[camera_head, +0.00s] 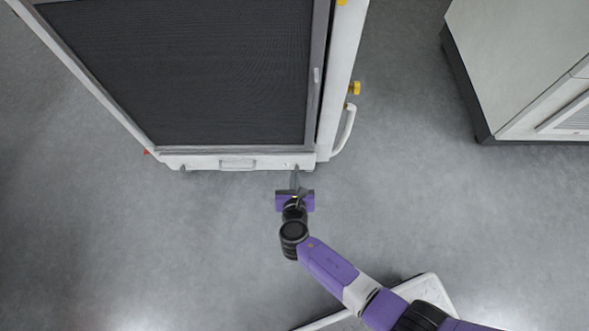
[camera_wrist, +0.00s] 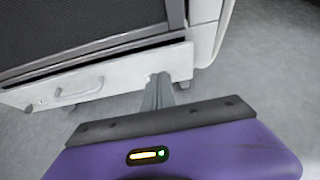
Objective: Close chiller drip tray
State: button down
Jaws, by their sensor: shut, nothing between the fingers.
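The chiller (camera_head: 200,70) is a white-framed unit with a dark mesh panel. Its drip tray (camera_head: 215,163) is a white front with a small bar handle at the chiller's lower edge. In the wrist view the drip tray (camera_wrist: 110,80) shows a dark gap between its top edge and the chiller body. My gripper (camera_head: 296,172) is shut and empty, with its fingertips at the right end of the tray front. In the wrist view my gripper (camera_wrist: 158,80) appears against or very close to that right end; I cannot tell if it touches.
A curved white handle (camera_head: 346,130) and yellow knobs (camera_head: 355,88) stick out on the chiller's right side. A white cabinet (camera_head: 520,70) stands at the upper right. The grey floor (camera_head: 150,250) in front of the tray is clear.

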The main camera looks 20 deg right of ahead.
jog(key=p+v, duration=0.2)
jog(key=v, duration=0.4)
jog(key=d+r+m+g, duration=0.2)
jog(key=d+r, duration=0.1)
jog(key=d, duration=0.2)
jog(key=n+y+b, duration=0.1)
jog(key=n+b, duration=0.1)
jog(key=b, duration=0.5)
send_near(304, 158)
jog(key=shift+g, duration=0.4)
jog(key=shift+w+r+x, duration=0.15)
jog(key=shift+x, duration=1.25)
jog(key=shift+w+r+x, duration=0.1)
jog(key=shift+x, duration=1.35)
